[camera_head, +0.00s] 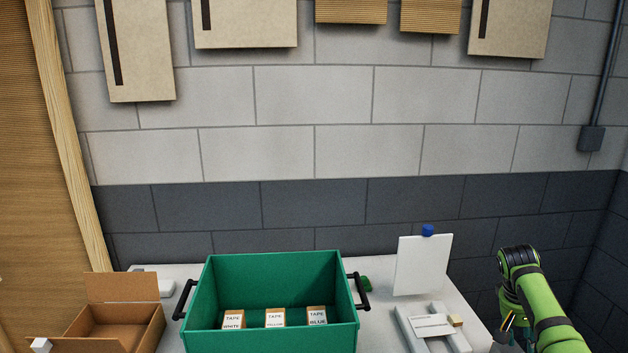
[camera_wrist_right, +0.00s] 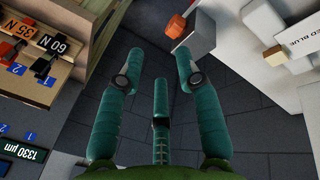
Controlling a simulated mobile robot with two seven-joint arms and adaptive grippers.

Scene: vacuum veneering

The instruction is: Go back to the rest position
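My right gripper (camera_wrist_right: 158,66) shows in the right wrist view with its teal fingers spread apart. It is open, with nothing between the fingers, above dark floor tiles. In the head view my green right arm (camera_head: 540,305) is bent at the lower right, beside the table's right end, and its fingers cannot be made out there. My left gripper is in neither view.
A green crate (camera_head: 270,275) with several tape boxes stands on the white table (camera_head: 468,312). An open cardboard box (camera_head: 118,325) is at left, a white sheet (camera_head: 422,265) at right. In the wrist view, a wooden panel (camera_wrist_right: 70,25) with numbered clips is at left.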

